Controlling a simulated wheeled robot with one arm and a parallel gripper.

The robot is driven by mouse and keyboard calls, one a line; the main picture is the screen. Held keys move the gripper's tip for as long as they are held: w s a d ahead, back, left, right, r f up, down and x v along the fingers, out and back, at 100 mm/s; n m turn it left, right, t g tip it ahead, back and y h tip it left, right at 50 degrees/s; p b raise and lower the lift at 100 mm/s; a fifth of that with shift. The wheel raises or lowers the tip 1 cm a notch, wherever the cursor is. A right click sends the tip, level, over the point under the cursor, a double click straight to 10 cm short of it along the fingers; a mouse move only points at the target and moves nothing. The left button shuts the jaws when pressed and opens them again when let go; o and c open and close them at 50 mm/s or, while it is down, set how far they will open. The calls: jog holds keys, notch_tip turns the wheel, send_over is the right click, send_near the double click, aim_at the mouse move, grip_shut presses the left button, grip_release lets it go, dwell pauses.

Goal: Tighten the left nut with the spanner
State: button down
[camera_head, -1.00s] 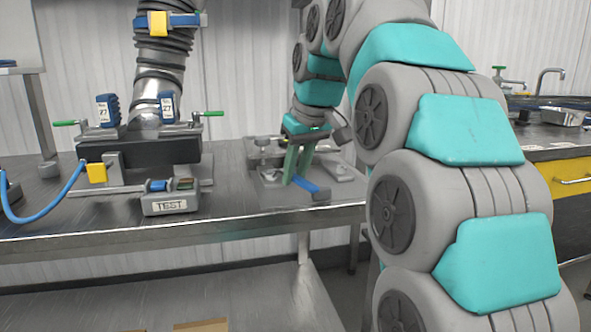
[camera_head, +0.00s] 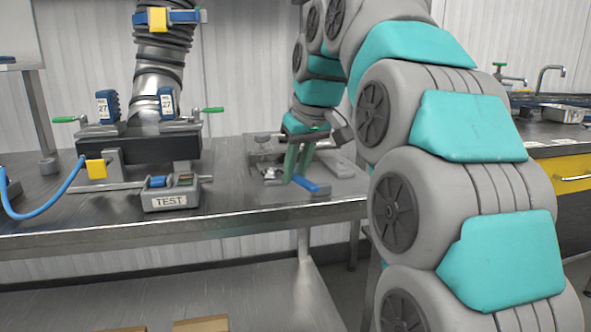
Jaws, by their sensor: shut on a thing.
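My gripper (camera_head: 299,176) reaches down at the right part of the steel bench with its green fingers. It is shut on the spanner, whose blue handle (camera_head: 312,186) points toward the front right, low over a flat grey plate (camera_head: 345,187). A small metallic nut-like part (camera_head: 270,173) shows just left of the fingers. The spanner's jaw end is too small and partly hidden, so I cannot tell whether it sits around that part. Other fittings behind the fingers are hidden by my gripper and arm.
A dark clamp block (camera_head: 140,150) with green-handled levers holds a ribbed duct (camera_head: 160,80) on the left. A grey TEST box (camera_head: 168,202) stands in front of it. A blue hose (camera_head: 45,212) curves at far left. The bench's front edge (camera_head: 240,221) runs below.

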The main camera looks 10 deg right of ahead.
jog(key=shift+s+a+m+h+p, duration=0.2)
jog(key=shift+a+m+h+p, duration=0.15)
jog(key=shift+a+m, duration=0.5)
jog(key=shift+a+m+h, duration=0.25)
jog(key=shift+a+m, duration=0.3)
jog(key=shift+m, duration=0.2)
jog(key=shift+a+p, duration=0.2)
jog(key=shift+p, duration=0.1)
jog(key=shift+m, duration=0.3)
